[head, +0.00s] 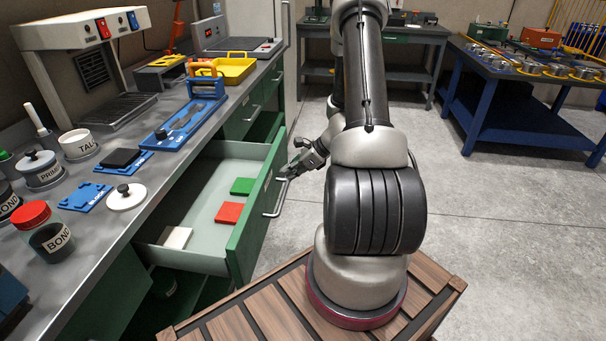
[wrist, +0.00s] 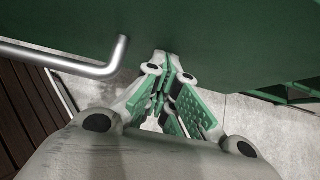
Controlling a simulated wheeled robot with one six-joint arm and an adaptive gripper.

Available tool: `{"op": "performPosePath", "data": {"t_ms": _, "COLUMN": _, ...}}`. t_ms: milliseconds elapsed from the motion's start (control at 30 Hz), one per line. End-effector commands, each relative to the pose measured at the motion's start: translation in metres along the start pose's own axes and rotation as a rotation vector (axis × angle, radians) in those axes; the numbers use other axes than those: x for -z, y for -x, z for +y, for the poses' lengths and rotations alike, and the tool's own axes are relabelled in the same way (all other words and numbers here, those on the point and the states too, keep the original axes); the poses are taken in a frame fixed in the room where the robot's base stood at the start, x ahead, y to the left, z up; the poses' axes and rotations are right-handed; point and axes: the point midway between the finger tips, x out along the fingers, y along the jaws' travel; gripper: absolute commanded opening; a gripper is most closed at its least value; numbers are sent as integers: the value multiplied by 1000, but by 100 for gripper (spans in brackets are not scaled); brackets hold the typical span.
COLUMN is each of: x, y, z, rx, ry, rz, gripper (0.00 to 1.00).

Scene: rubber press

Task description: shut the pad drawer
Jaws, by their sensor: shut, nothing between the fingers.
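The pad drawer (head: 205,205) stands pulled out from the green bench, with its green front facing right. A green pad (head: 242,186), a red pad (head: 229,213) and a white pad (head: 176,237) lie inside it. Its metal bar handle (head: 276,198) runs along the front. In the wrist view the handle (wrist: 90,65) ends at upper left of the fingers. My gripper (head: 287,171) is shut and empty at the drawer front, near the handle's far end. In the wrist view its fingertips (wrist: 165,62) are close to the green front; I cannot tell whether they touch.
The bench top (head: 118,222) holds jars, a blue tool board (head: 186,122) and a yellow tray (head: 233,68). My arm rises right of the drawer. A blue table (head: 520,95) stands at the right, with open grey floor (head: 500,215) before it.

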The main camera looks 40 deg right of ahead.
Motion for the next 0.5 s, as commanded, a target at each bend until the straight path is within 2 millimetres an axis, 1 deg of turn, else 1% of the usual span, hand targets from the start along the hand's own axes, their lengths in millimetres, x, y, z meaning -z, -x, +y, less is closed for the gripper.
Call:
{"op": "performPosePath", "data": {"t_ms": 33, "x": -11, "y": -11, "z": 1, "rx": -4, "ry": 6, "rz": -1, "gripper": 0}}
{"op": "performPosePath", "data": {"t_ms": 500, "x": -103, "y": -104, "z": 1, "rx": -3, "ry": 6, "rz": -1, "gripper": 0}}
